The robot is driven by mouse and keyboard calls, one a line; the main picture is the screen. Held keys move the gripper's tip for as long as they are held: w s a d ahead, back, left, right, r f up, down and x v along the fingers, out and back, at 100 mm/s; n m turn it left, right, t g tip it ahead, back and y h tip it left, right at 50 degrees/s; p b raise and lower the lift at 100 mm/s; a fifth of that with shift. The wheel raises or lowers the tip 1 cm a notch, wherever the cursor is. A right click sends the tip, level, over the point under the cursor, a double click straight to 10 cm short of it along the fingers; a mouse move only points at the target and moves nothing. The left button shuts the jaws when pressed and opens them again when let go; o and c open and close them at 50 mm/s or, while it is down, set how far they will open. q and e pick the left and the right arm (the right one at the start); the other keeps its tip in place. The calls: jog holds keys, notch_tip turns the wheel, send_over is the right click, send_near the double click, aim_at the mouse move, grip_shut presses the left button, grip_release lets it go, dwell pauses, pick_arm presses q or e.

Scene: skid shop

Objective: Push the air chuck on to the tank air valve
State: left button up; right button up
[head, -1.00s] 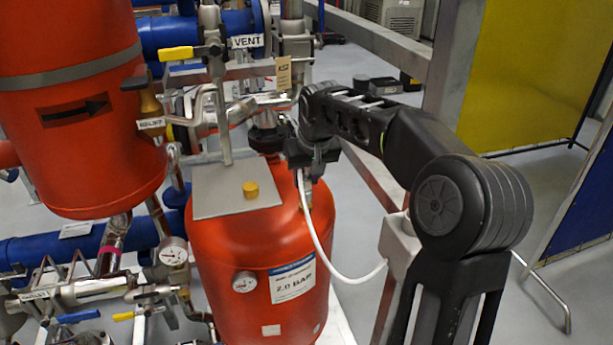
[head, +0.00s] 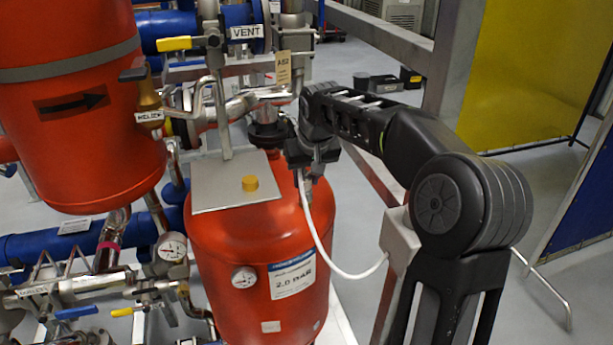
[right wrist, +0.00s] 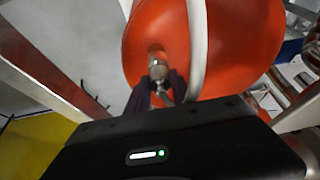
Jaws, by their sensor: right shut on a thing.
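The red tank (head: 240,252) with a 2.0 BAR label stands upright at the centre of the head view; its rounded red side also fills the upper right wrist view (right wrist: 245,45). My right gripper (head: 313,174) is at the tank's upper right shoulder, shut on the metal air chuck (right wrist: 158,70). The chuck points at the tank, in line with a small brass-coloured tank air valve (right wrist: 155,50). I cannot tell whether the chuck is fully on the valve; the gripper hides most of it in the head view. My left gripper is out of view.
A white hose (head: 322,246) curves down from my gripper. Pipes and gauges crowd the left. A steel post (head: 455,60) stands behind my arm. Floor is clear at right.

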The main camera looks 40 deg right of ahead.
jog(key=shift+f, duration=0.15)
dwell(0.4)
jog(key=o, duration=1.4)
jog(key=shift+c, duration=0.2)
notch_tip(320, 180, up, 8)
jog(key=p, duration=0.6)
jog(key=shift+f, duration=0.2)
